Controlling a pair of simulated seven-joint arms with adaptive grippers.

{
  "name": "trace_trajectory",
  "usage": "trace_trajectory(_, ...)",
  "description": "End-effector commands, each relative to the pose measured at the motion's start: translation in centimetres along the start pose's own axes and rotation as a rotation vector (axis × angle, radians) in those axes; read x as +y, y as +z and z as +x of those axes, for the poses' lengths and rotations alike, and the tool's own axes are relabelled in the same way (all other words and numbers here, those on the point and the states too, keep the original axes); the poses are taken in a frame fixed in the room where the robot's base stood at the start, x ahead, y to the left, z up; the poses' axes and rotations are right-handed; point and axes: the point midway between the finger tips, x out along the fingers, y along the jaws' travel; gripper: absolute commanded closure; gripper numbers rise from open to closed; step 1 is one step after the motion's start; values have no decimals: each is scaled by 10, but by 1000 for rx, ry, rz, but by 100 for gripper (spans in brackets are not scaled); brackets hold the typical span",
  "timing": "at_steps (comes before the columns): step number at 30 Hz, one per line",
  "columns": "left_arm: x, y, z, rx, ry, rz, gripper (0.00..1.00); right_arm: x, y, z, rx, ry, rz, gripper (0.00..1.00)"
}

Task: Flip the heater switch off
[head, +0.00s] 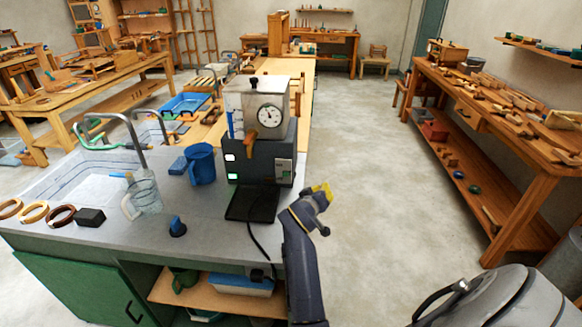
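The heater looks to be the dark box unit (258,150) on the grey counter, topped by a metal box with a round dial (271,117). Two small lit patches show on its front left, a whitish one (230,157) and a greenish one (233,177); I cannot tell which is the switch or its position. A pale panel (284,170) is at its front right. One gripper (321,194), with yellow at its tip, is right of the unit and apart from it. Its arm rises from bottom centre; I take it as my right. Its finger opening is unclear. My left gripper is not in view.
A blue mug (201,163), glass jug (144,192), dark block (90,217) and small blue item (177,226) stand on the counter (130,238). A black cable (258,240) hangs over its front. Wooden workbench (490,110) stands right; floor between is clear.

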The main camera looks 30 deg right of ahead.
Motion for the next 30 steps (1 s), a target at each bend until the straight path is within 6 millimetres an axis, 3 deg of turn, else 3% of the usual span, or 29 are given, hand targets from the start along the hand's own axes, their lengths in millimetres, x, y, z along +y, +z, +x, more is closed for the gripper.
trace_trajectory(1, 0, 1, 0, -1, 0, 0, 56, -8, -24, -14, 48, -30, 78, 100)
trace_trajectory(3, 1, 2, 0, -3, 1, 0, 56, -19, -52, -32, 103, -75, 184, 100)
trace_trajectory(6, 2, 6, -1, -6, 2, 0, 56, -31, -84, -56, 164, -136, 310, 100)
trace_trajectory(12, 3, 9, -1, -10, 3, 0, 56, -44, -120, -88, 228, -222, 464, 100)
trace_trajectory(18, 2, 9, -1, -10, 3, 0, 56, -48, -131, -99, 246, -252, 511, 100)
trace_trajectory(30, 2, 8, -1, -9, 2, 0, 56, -48, -132, -96, 247, -252, 511, 100)
